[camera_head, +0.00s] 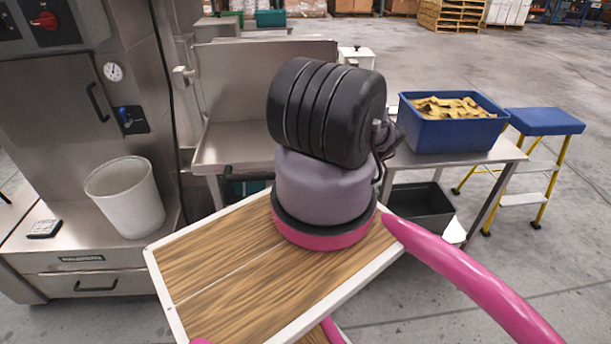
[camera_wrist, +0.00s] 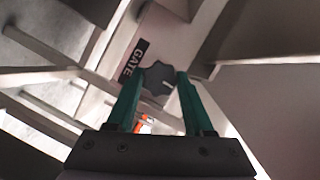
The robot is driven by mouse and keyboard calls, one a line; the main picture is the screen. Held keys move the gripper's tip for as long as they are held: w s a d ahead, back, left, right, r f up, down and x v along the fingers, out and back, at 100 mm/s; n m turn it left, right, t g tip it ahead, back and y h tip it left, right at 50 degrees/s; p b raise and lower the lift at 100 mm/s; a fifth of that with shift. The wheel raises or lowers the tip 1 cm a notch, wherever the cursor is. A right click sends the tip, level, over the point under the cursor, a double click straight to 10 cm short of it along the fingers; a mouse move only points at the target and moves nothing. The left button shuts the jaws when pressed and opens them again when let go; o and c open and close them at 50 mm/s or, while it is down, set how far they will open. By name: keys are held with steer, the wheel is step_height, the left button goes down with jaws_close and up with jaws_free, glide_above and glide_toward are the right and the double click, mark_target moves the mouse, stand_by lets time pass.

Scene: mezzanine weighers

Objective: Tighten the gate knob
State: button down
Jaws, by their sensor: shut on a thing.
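The gate knob (camera_wrist: 159,84) shows in the wrist view as a dark grey lobed knob with a short pale mark on its face. A black label reading GATE (camera_wrist: 133,60) is beside it, up and to the left. My gripper (camera_wrist: 158,79) has two green fingers, one on each side of the knob, shut on it. In the head view my arm stands in the middle and hides both the knob and my gripper.
A steel hopper or chute (camera_head: 265,80) stands behind my arm. A blue bin (camera_head: 455,130) of yellowish pieces sits on a table (camera_head: 500,154) at right, beside a blue-topped step stool (camera_head: 545,122). A white bucket (camera_head: 125,198) stands at left. Open floor lies at far right.

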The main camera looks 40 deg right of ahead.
steer(key=shift+c, duration=1.4)
jaws_free()
steer(key=v, duration=1)
steer(key=shift+s, duration=0.4)
steer(key=shift+a+r, duration=0.1)
